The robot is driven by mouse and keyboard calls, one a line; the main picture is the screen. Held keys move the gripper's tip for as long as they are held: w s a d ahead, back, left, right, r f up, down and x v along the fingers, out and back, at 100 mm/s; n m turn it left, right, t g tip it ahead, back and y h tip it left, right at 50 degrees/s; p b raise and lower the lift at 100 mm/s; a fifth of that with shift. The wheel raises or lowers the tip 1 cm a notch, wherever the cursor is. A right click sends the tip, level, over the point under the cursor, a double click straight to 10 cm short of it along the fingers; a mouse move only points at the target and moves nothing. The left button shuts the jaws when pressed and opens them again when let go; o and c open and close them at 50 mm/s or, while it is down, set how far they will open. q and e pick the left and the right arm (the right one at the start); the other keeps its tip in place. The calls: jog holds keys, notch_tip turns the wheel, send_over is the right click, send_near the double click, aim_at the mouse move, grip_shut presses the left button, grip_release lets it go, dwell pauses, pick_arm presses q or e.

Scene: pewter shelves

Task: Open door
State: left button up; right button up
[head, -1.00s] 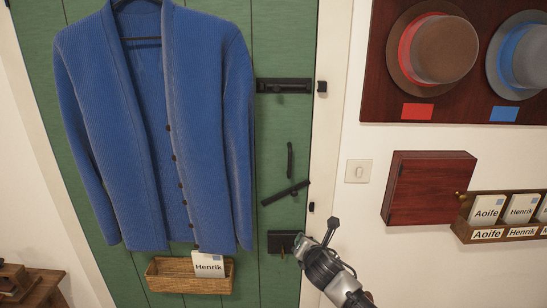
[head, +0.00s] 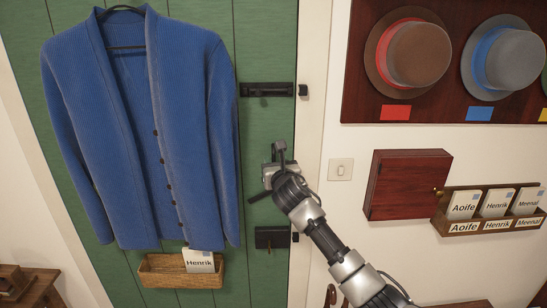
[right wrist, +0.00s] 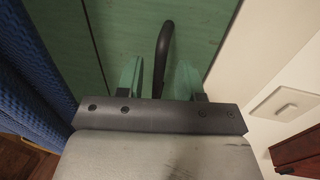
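The green door (head: 268,40) stands shut in its white frame. My right gripper (head: 269,172) is at the door's dark curved pull handle, mostly hidden by it in the head view. In the right wrist view the handle (right wrist: 163,55) stands between the two green fingers, with a gap on each side, so the gripper (right wrist: 160,78) is open around it. A black bolt (head: 266,89) sits above, with a gap to its keeper (head: 303,90). Below is a black lock box (head: 271,238). My left gripper is out of view.
A blue cardigan (head: 90,110) hangs on the door, left of the handle. A wicker basket (head: 165,275) holds a Henrik card. Right of the frame are a light switch (head: 340,169), a red cabinet (head: 405,185), a card rack (head: 480,228) and a hat board (head: 357,60).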

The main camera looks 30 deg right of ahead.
jog(key=shift+x, duration=0.95)
grip_shut()
